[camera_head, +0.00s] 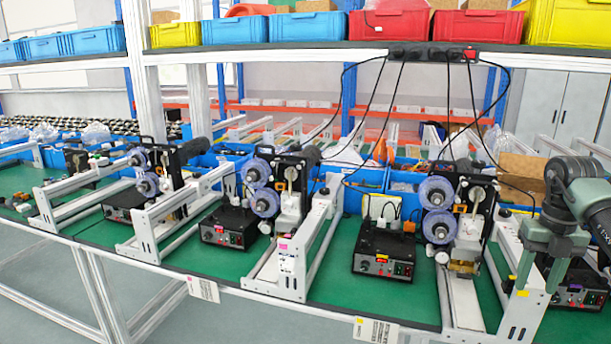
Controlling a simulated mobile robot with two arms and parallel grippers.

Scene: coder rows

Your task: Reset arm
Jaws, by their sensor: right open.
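My right arm (590,205) comes in from the right edge, grey-green. Its right gripper (540,284) points down in front of the rightmost coder station and hides part of it. The gripper is open, and I see nothing between its fingers. I cannot tell whether it touches the white frame behind it. My left arm and left gripper are not in view.
Several coder machines with purple-blue reels (436,192) and black control boxes (384,252) stand in a row on a green bench (335,285) between white frames. Colored bins (390,24) line the shelf above. Black cables (449,100) hang from a power strip (432,52).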

